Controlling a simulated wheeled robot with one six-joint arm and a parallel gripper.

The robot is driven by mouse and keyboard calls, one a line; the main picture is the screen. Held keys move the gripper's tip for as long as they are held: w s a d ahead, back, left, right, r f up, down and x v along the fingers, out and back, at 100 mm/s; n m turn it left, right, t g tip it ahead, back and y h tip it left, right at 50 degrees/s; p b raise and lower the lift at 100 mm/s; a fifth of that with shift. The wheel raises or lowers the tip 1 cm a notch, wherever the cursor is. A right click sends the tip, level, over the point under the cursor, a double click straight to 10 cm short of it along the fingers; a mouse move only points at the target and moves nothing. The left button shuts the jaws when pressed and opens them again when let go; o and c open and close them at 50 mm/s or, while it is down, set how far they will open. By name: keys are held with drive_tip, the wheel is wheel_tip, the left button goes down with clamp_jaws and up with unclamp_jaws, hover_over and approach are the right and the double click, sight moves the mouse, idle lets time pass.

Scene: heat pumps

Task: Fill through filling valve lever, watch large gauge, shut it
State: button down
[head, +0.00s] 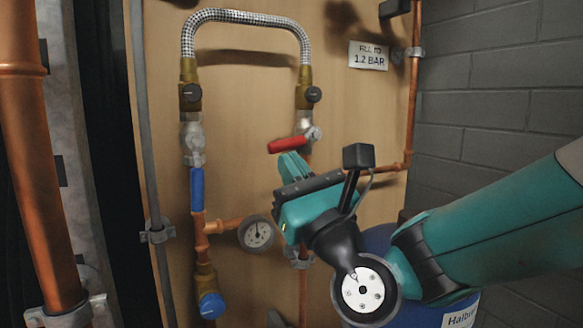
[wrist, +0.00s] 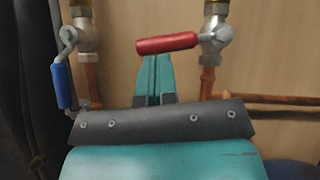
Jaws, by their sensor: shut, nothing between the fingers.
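A red lever (head: 288,145) lies nearly horizontal on the valve of the right pipe. It also shows in the wrist view (wrist: 167,43). A blue lever (head: 197,189) hangs down along the left pipe and shows in the wrist view (wrist: 65,87). No label shows which is the filling valve lever. My gripper (head: 291,160) is shut and empty, its fingertips just below the red lever; in the wrist view (wrist: 153,72) they reach its underside. I cannot tell whether they touch. A round gauge (head: 257,234) sits left of my gripper; its reading is too small to tell.
A braided hose (head: 246,16) loops between two brass fittings above the levers. A sign (head: 368,56) reads "FILL TO 1.2 BAR". A blue round knob (head: 211,306) is low on the left pipe. A blue vessel (head: 375,240) is partly behind my arm. A copper pipe (head: 415,95) runs at right.

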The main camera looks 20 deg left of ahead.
drive_tip(key=r+m+p, duration=0.1)
drive_tip(key=p, duration=0.1)
drive_tip(key=r+m+t+p, duration=0.1)
drive_tip(key=p, duration=0.2)
drive_tip(key=shift+s+a+r+h, duration=0.2)
drive_tip(key=shift+s+h, duration=0.15)
drive_tip(key=shift+h, duration=0.05)
drive_tip(key=shift+d, duration=0.1)
drive_tip(key=shift+f, duration=0.1)
